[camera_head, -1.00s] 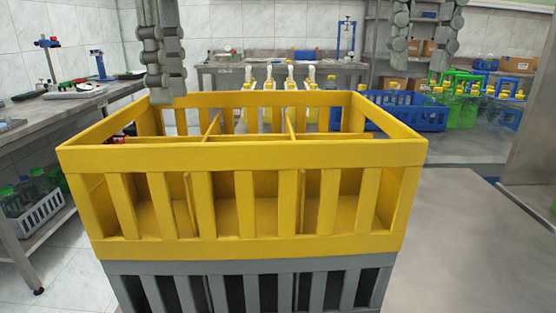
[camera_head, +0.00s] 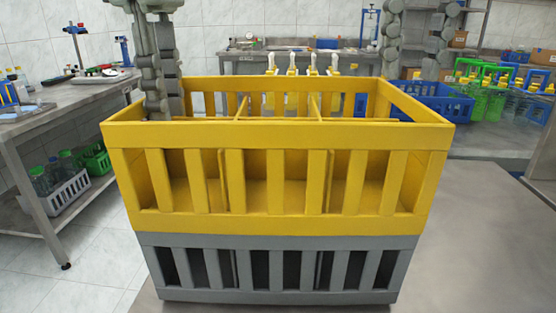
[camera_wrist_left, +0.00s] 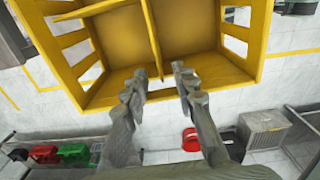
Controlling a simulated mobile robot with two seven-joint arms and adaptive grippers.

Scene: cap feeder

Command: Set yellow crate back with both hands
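The yellow crate (camera_head: 285,134), open-topped with slatted sides and inner dividers, sits upright on a grey slatted crate (camera_head: 270,240). It fills the top of the left wrist view (camera_wrist_left: 105,8). My left gripper (camera_head: 158,112) is at the crate's left side wall, its tips reaching rim height. In the left wrist view its two fingers (camera_wrist_left: 162,76) stand apart with a gap, over the crate's edge. Whether either gripper touches the crate, I cannot tell.
A grey table (camera_head: 470,245) has free room right of the crates. A blue crate (camera_head: 432,103) and green bottle carriers (camera_head: 488,103) stand behind at the right. A side bench (camera_head: 60,110) is at the left. White-topped bottles (camera_head: 292,62) stand behind the crate.

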